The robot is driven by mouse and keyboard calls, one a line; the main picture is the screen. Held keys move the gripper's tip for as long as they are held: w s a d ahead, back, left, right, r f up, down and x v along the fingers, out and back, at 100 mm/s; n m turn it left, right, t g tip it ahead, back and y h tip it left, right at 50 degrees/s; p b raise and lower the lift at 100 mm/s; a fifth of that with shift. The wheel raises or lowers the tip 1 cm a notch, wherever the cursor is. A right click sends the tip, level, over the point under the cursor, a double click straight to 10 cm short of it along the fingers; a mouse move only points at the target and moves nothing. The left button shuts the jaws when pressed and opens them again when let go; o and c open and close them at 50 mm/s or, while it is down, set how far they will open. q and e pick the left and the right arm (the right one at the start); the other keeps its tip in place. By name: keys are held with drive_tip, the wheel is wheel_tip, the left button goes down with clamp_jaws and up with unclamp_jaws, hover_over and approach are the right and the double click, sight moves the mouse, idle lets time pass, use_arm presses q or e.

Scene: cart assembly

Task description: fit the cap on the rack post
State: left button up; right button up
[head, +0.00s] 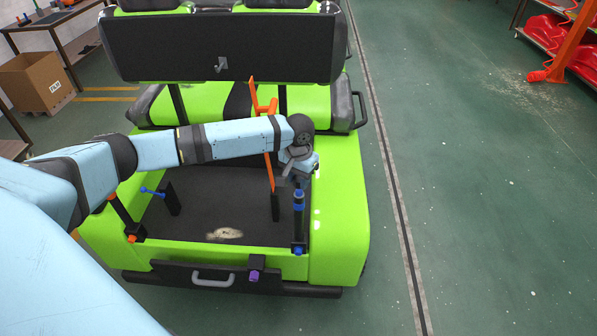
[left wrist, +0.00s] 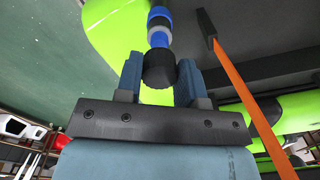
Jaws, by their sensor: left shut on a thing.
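My left gripper (head: 297,180) is over the rear right corner of the green cart, right at the top of the upright rack post (head: 299,228). In the left wrist view its two fingers (left wrist: 160,58) are shut on a black ribbed cap (left wrist: 158,70). The post has blue bands and shows just beyond the cap as blue and grey rings (left wrist: 158,38), roughly in line with it. I cannot tell whether the cap touches the post or is seated on it. In the head view the gripper hides the cap. My right gripper is not in view.
The cart's dark rear deck (head: 205,215) lies below my left arm. An orange bar (head: 269,172) stands left of the gripper, close to it. A blue-ended lever (head: 152,191) is at the deck's left. The seat back (head: 210,47) rises behind. Open floor (head: 450,180) lies to the right.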

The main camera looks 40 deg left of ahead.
sight(299, 191)
use_arm(q)
drive_tip(key=shift+f, duration=0.7)
idle(0.6)
drive_tip(key=shift+f, duration=0.2)
drive_tip(key=shift+f, duration=1.05)
drive_tip(key=shift+f, duration=0.1)
